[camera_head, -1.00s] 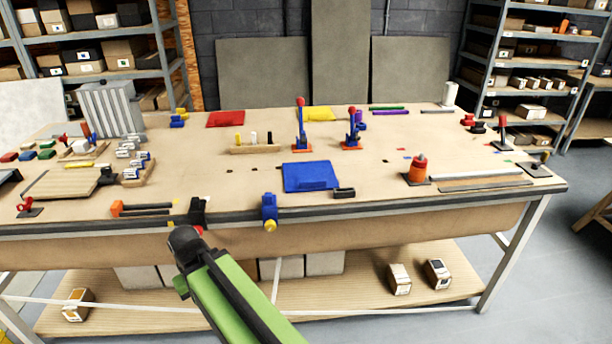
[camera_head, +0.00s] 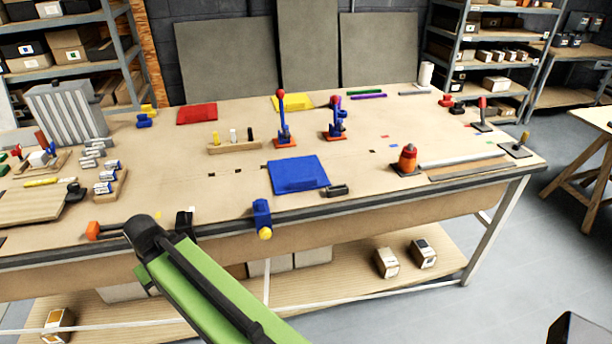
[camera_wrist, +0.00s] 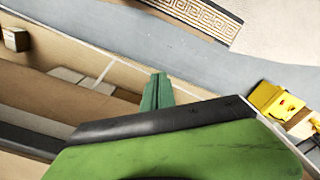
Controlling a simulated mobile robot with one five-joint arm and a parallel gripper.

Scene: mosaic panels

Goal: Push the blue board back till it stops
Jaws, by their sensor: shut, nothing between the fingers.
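The blue board (camera_head: 299,172) lies flat on the workbench top (camera_head: 350,210), near the front edge and right of the middle. A raised blue strip runs across its front part. Bare wood shows behind it. My gripper (camera_wrist: 157,92) shows in the wrist view as green fingers, shut and empty. It points over the lower part of the bench and the floor, and the blue board is not in that view. In the head view my green arm is in front of the bench, left of the board, and its fingers cannot be made out.
A blue clamp (camera_head: 262,217) with a yellow knob sits on the front edge, just left of the board. A small dark block (camera_head: 337,190) lies by its right corner. Blue toggle clamps (camera_head: 283,125) stand behind it. An orange-red device (camera_head: 407,160) stands to the right.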

